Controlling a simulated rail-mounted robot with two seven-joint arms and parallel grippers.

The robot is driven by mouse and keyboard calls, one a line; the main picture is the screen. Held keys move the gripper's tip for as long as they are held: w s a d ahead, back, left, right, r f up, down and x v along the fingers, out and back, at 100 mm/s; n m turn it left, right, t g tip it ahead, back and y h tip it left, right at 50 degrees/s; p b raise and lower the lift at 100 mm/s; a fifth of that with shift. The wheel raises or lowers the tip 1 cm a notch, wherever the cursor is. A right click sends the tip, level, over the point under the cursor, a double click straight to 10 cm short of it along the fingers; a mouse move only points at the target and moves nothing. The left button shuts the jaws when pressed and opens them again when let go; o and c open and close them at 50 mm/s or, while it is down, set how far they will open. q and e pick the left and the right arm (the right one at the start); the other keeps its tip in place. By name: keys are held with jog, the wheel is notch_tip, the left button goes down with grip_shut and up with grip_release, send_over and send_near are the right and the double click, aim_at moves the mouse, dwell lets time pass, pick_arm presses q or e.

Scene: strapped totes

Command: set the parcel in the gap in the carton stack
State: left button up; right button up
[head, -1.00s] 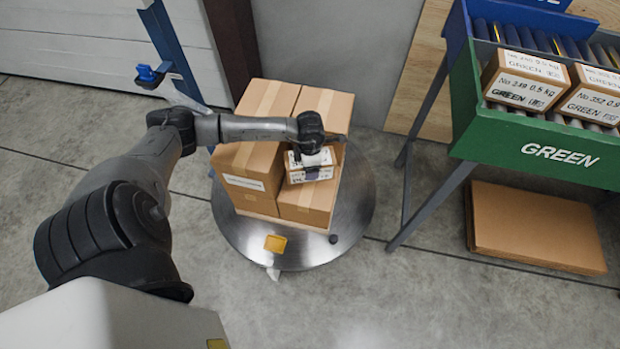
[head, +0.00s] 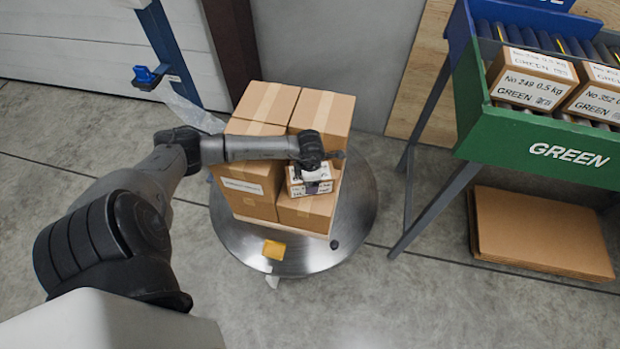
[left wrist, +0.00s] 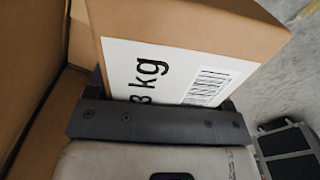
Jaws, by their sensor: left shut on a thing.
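The parcel (head: 311,187) is a small brown box with a white printed label. My left gripper (head: 318,172) is shut on it from above, at the front right of the carton stack (head: 255,190). The parcel sits low in the gap, above the front right lower carton (head: 306,216) and beside the left front cartons. I cannot tell whether it rests on the carton below. In the left wrist view the parcel (left wrist: 190,28) fills the middle, its label showing "kg" and a barcode, with carton walls (left wrist: 38,70) close at the left. My right gripper is not in view.
The stack stands on a round metal turntable (head: 350,215) with a yellow piece (head: 274,250) at its front. A blue post (head: 168,55) stands behind left. At the right is a green rack (head: 540,150) of labelled boxes, with flat cardboard (head: 540,230) below. The front floor is clear.

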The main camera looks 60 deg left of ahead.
pick_arm(q)
jog(key=o, duration=1.1)
jog(key=shift+f, duration=0.15)
